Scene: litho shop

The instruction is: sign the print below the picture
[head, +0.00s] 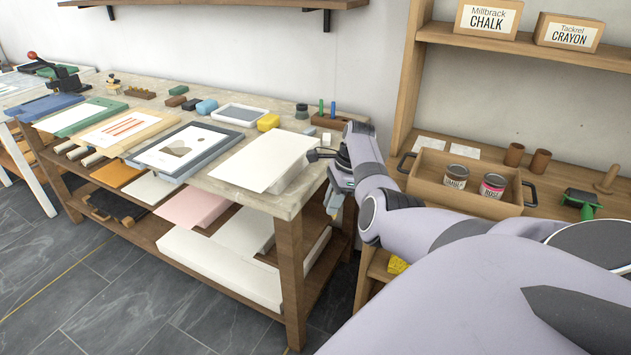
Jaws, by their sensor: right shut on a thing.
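A print (182,148) with a dark and tan rounded picture on white paper lies in a blue-grey tray (187,172) on the long bench. The paper below the picture looks pale; any fine marks there are too small to tell. My right gripper (322,154) is at the bench's right end, beside a stack of blank white paper (262,160) and well to the right of the print. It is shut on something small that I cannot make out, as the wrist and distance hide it. My left gripper is not in view.
Other trays hold a red-striped print (117,127) and a green-framed sheet (80,116). A white-topped tray (240,114), a yellow block (268,122) and a wooden holder (335,122) stand along the bench's back. A wooden tray with cans (440,184) is on the right shelf unit.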

